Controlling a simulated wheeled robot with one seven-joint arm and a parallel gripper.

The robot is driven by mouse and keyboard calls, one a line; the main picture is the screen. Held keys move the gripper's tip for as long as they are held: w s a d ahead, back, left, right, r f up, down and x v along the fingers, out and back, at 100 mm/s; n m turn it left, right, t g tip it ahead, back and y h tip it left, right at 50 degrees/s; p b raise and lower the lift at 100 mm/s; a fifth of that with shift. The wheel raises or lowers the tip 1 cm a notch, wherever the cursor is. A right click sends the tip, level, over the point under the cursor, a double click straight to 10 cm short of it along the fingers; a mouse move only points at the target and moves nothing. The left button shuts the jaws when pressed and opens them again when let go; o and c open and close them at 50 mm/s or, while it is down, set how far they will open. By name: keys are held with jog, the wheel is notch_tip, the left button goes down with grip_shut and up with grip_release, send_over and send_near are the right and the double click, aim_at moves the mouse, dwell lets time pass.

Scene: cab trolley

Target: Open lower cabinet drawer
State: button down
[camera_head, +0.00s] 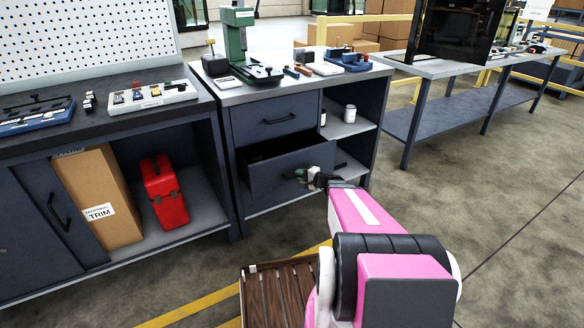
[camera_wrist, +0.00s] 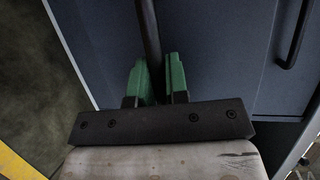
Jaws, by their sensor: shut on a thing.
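The lower cabinet drawer (camera_head: 288,176) is a dark blue-grey drawer, pulled part way out, with its dark inside showing behind the front panel. My gripper (camera_head: 303,175) is at the drawer front in the head view. In the wrist view my gripper (camera_wrist: 158,82) has its green fingers shut on the dark bar of the drawer handle (camera_wrist: 150,35). The handle is mostly hidden by my gripper in the head view. The upper drawer (camera_head: 278,120) is shut above it.
A workbench on the left holds a cardboard box (camera_head: 98,198) and a red case (camera_head: 164,190) on its lower shelf. Open shelves right of the drawers hold a white jar (camera_head: 350,113). A brown slatted tray (camera_head: 279,292) is at the front. Floor to the right is clear.

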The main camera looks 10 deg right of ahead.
jog(key=s+d, duration=0.2)
jog(key=s, duration=0.5)
jog(key=s+d, duration=0.2)
jog(key=s, duration=0.4)
jog(key=shift+s+d, duration=0.25)
jog(key=shift+s, duration=0.15)
jog(key=c, duration=1.1)
grip_release()
jog(key=shift+c, duration=0.2)
jog(key=v, duration=1)
jog(key=shift+s+d, duration=0.3)
jog(key=shift+a, duration=0.1)
